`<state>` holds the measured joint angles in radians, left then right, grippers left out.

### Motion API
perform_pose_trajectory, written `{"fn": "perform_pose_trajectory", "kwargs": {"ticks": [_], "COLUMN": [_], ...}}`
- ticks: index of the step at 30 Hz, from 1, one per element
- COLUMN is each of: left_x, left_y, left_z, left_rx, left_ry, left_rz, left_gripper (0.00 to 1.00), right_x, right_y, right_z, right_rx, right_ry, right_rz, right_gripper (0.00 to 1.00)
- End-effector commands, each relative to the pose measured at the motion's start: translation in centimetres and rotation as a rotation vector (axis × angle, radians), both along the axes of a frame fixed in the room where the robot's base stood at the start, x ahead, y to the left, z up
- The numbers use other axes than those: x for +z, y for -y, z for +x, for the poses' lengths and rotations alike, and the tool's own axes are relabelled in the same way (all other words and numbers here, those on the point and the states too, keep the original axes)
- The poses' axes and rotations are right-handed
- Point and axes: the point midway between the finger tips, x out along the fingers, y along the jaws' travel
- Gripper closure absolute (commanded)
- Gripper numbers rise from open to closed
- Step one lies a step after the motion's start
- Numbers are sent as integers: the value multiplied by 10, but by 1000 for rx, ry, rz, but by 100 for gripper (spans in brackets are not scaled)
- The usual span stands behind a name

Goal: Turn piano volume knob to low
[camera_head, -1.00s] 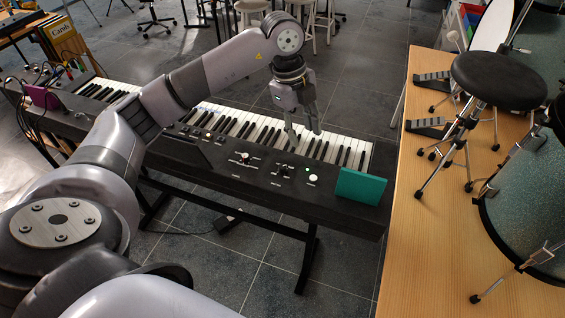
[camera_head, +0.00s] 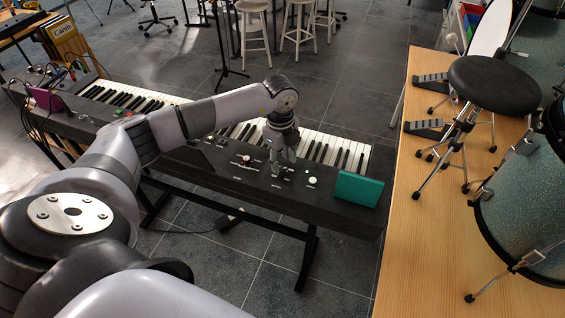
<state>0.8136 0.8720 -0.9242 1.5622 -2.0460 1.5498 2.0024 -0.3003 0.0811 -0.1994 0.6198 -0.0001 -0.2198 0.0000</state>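The black piano (camera_head: 230,185) stands across the middle of the head view, with its keys on the far side and its control panel on the near side. A round white knob (camera_head: 312,180) sits at the panel's right, beside a small green light. Another small knob (camera_head: 246,159) with a red mark sits further left. I cannot read which knob is the volume. My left gripper (camera_head: 282,168) points down over the panel between these knobs, close to some small controls. Its fingers look near each other; contact and opening are unclear. My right gripper is not in view.
A teal box (camera_head: 358,189) stands at the panel's right end. A wooden platform (camera_head: 415,255) with a black stool (camera_head: 495,84), pedals and drums is to the right. Stools and stands are behind the piano. Cables lie at its left end.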

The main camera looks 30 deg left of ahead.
Motion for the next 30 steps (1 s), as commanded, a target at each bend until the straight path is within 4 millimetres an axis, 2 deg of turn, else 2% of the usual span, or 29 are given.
{"fn": "perform_pose_trajectory", "kwargs": {"ticks": [6,17,30], "left_x": [-26,-32,-31], "left_y": [0,1,0], "left_z": [1,1,1], "left_rx": [1,-1,0], "left_ry": [-2,0,0], "left_rz": [-1,-1,-1], "left_gripper": [61,61,90], "right_x": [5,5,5], "right_y": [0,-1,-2], "right_z": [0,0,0], "right_rx": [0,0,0], "right_ry": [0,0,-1], "right_rz": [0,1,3], "right_gripper": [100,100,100]}}
